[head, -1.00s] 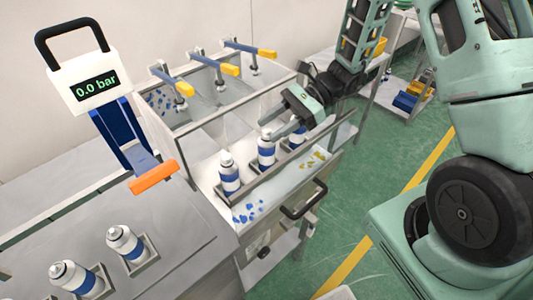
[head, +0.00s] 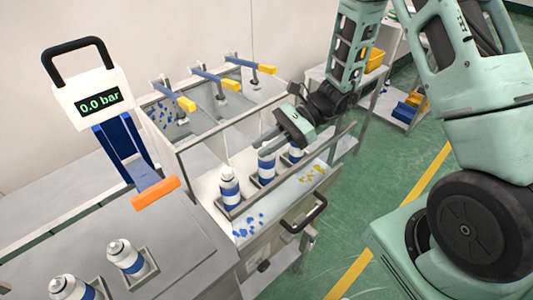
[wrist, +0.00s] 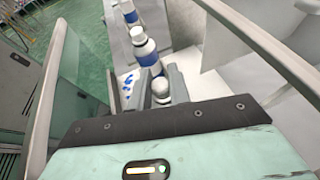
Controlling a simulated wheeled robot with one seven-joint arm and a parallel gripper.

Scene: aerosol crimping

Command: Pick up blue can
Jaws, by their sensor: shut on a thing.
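A row of three white cans with blue bands stands in a metal holder on the near bench: a left can (head: 229,188), a middle can (head: 266,168) and a right can (head: 297,154) partly hidden behind my gripper. My gripper (head: 268,141) reaches in from the right, with its fingers at the top of the middle can. In the wrist view, my gripper (wrist: 162,90) is shut around the pale top of that can (wrist: 161,93). The left can (wrist: 146,52) stands just beyond it. The middle can appears upright in the row.
Two more cans stand in square sockets at the lower left (head: 125,257) (head: 68,287). A gauge (head: 99,100) reads 0.0 bar above an orange handle (head: 155,192). Yellow-handled clamps (head: 186,103) stand behind the row. Blue chips (head: 248,224) and yellow chips (head: 312,173) lie in front.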

